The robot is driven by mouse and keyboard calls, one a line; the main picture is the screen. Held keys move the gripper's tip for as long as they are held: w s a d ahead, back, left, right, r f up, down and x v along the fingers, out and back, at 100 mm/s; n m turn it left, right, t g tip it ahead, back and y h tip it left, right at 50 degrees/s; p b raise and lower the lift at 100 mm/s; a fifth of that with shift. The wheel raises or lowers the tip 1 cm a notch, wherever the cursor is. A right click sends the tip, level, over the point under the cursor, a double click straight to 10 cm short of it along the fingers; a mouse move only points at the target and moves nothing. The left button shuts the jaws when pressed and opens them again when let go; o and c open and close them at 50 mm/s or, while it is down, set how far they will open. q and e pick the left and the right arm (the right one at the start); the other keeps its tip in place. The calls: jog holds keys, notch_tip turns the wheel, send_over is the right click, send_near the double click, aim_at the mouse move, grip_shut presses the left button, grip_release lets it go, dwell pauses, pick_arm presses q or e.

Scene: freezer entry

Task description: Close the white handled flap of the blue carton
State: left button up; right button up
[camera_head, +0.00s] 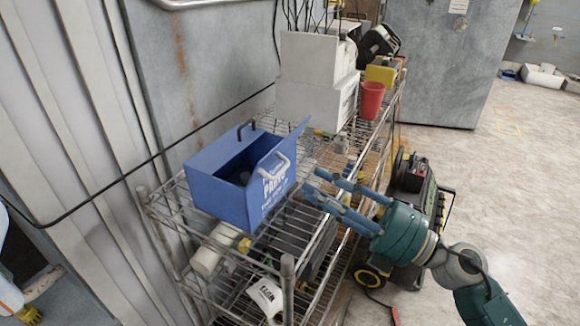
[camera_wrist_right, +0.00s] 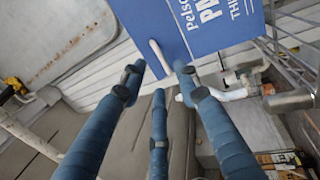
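The open blue carton (camera_head: 215,195) stands on the top wire shelf (camera_head: 190,215), with its dark inside showing. Its flap (camera_head: 289,145) with the white handle (camera_head: 278,172) stands raised and tilted outward on the right side. A black handle (camera_head: 246,129) shows at the far side. My right gripper (camera_head: 312,182) is open and empty, just right of the carton, its fingers pointing at the handled side. In the right wrist view the white handle (camera_wrist_right: 159,58) lies just beyond the spread fingers (camera_wrist_right: 158,78), apparently without contact.
A white appliance (camera_head: 312,85) and a red cup (camera_head: 371,100) stand farther back on the shelf. White cylinders (camera_head: 215,249) lie on the lower shelf. A shelf post (camera_head: 288,275) rises at the near corner. A black machine (camera_head: 410,180) stands behind my right arm.

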aim_at(284, 170)
jog(key=p+x, duration=0.1)
jog(key=x, duration=0.5)
jog(key=shift+r+p, duration=0.1)
jog(key=shift+p, duration=0.2)
jog(key=shift+w+a, duration=0.2)
jog(key=shift+a, duration=0.15)
grip_shut()
